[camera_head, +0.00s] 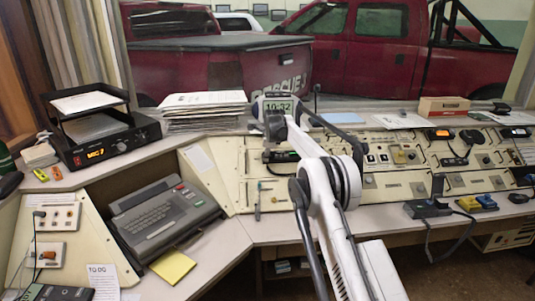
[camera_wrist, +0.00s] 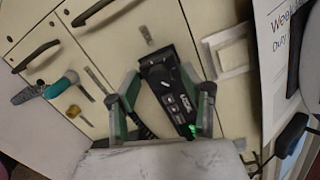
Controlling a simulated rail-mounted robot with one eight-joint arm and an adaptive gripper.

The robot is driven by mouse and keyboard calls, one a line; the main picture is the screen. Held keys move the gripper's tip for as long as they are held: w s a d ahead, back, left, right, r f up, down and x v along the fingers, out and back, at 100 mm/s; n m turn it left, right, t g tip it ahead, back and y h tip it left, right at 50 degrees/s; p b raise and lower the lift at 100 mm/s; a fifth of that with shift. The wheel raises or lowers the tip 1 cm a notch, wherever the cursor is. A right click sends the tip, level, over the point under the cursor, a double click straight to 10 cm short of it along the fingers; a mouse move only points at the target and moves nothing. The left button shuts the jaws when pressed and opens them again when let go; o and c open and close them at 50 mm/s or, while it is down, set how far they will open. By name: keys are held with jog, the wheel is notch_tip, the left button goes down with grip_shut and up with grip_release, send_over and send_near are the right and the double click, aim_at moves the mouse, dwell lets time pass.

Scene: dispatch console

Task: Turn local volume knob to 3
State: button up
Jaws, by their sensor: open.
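My gripper (camera_wrist: 169,90) shows in the wrist view with its two green and grey fingers apart. A black panel unit (camera_wrist: 172,96) with small buttons and a green light appears between the fingers; I cannot tell how far off it is. In the head view my white arm reaches to the console, and its end hides part of the panel near the black unit (camera_head: 282,156). Several knobs sit on the cream console (camera_head: 395,187), among them one on a grey plate (camera_head: 402,156). Their labels are too small to read, so I cannot tell which is local volume.
A desk microphone (camera_head: 433,205) stands at the right. A grey keyboard machine (camera_head: 160,218) sits at left.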

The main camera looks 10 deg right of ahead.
jog(key=v, duration=1.1)
jog(key=shift+s+r, duration=0.2)
jog(key=shift+r, duration=0.15)
jog(key=s+r+n, duration=0.6)
jog(key=s+r, duration=0.5)
jog(key=s, duration=0.3)
jog(key=s+r+n, duration=0.2)
jog(key=s+n, duration=0.1)
jog(key=s, duration=0.6)
jog(key=s+r+n, duration=0.2)
jog(key=s+r, duration=0.1)
jog(key=s, duration=0.7)
jog(key=s+f+n, duration=0.3)
jog(key=s+f, duration=0.1)
jog(key=s, duration=0.6)
jog(key=s+f+n, duration=0.4)
jog(key=s+f, duration=0.1)
jog(key=s, duration=0.6)
jog(key=s+f+n+t, duration=0.1)
jog(key=s+f+n, duration=0.3)
jog(key=s, duration=0.7)
jog(key=shift+s+f, duration=0.2)
jog(key=shift+a, duration=0.15)
